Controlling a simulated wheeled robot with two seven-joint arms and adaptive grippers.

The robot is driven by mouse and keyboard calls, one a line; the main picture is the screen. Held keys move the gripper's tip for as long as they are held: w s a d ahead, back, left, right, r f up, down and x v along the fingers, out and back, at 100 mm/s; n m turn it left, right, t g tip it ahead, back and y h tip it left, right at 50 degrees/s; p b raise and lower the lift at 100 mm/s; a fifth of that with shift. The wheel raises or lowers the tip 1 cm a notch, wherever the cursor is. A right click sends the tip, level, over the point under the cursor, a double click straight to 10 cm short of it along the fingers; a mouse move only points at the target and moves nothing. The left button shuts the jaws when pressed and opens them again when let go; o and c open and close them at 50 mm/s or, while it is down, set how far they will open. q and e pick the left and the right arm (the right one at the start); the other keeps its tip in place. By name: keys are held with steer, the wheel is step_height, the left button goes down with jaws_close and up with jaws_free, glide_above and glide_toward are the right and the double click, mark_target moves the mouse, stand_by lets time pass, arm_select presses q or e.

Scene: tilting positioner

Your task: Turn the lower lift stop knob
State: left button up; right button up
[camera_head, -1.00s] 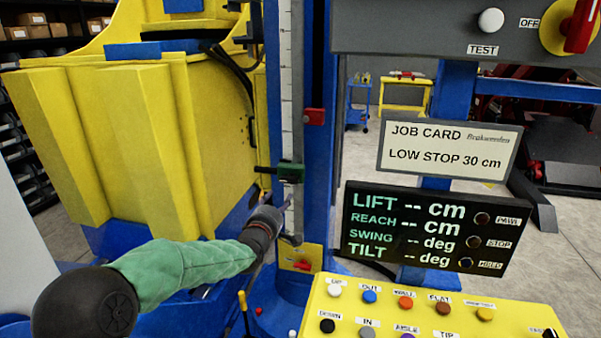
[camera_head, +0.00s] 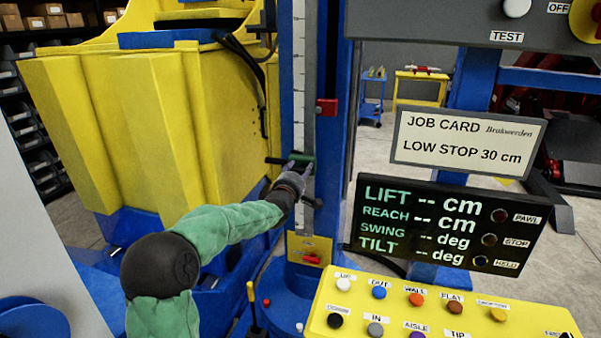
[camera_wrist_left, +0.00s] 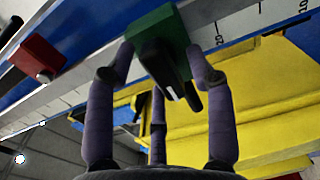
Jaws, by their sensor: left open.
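The lower lift stop is a green block on the scaled mast, seen in the head view (camera_head: 304,158) and at the top of the left wrist view (camera_wrist_left: 176,32). Its black knob (camera_wrist_left: 153,58) is a bar-shaped handle facing my wrist camera. My left gripper (camera_head: 292,172) is right at the green stop in the head view. In the left wrist view its purple fingers (camera_wrist_left: 163,62) are open, with one on each side of the knob and a third below. I cannot tell whether any finger touches the knob or block.
A red stop (camera_head: 327,107) sits higher on the mast. The job card (camera_head: 464,143) reads LOW STOP 30 cm. The display (camera_head: 440,226) shows dashes for every value. A yellow button panel (camera_head: 440,308) stands at the lower right. The yellow machine body (camera_head: 140,130) is left of the mast.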

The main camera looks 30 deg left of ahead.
arm_select(q)
steer(key=shift+w+a, duration=0.1)
steer(key=shift+w, duration=0.3)
jaws_close()
